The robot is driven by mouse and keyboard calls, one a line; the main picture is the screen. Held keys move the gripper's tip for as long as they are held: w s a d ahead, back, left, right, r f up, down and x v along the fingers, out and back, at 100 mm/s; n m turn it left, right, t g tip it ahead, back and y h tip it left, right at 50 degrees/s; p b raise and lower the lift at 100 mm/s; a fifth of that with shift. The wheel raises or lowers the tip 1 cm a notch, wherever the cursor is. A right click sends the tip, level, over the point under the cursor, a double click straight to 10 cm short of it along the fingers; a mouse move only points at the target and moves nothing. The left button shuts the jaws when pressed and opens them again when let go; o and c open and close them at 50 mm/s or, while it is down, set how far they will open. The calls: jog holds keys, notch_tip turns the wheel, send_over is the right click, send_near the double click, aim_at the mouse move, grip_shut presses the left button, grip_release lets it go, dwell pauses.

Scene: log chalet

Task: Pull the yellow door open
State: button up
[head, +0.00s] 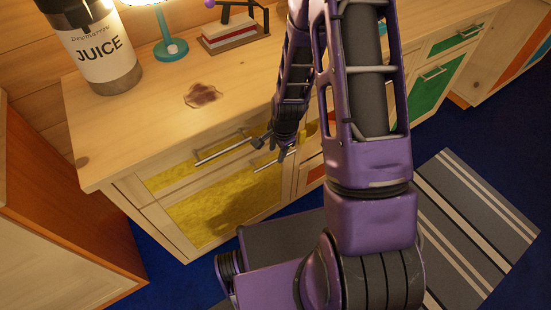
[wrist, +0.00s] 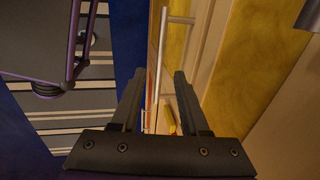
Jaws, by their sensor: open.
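The yellow door (head: 215,208) is the lower yellow panel of the wooden cabinet in the head view and looks closed. Its thin metal handle (head: 266,167) is at its upper right, partly hidden by my gripper (head: 271,146). My gripper is open, close in front of the cabinet near the handle. In the wrist view my gripper (wrist: 155,95) shows two dark fingers spread apart. A pale bar handle (wrist: 160,58) stands beyond and between the fingertips, beside yellow panels. Nothing is held. I cannot tell whether a finger touches the handle.
A yellow drawer (head: 185,172) with a long bar handle (head: 222,151) is above the door. A juice dispenser (head: 100,50), a teal lamp (head: 168,45) and a cake slice (head: 228,35) stand on the counter. An orange cabinet (head: 55,220) is at left; a striped rug (head: 470,220) lies right.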

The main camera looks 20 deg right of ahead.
aim_at(275, 160)
jog(key=shift+w+a+f+b, duration=0.15)
jog(key=shift+w+f, duration=0.1)
jog(key=shift+f, duration=0.85)
jog(key=shift+w+f+b, duration=0.15)
jog(key=shift+w+f, duration=0.05)
jog(key=shift+f, duration=0.9)
grip_shut()
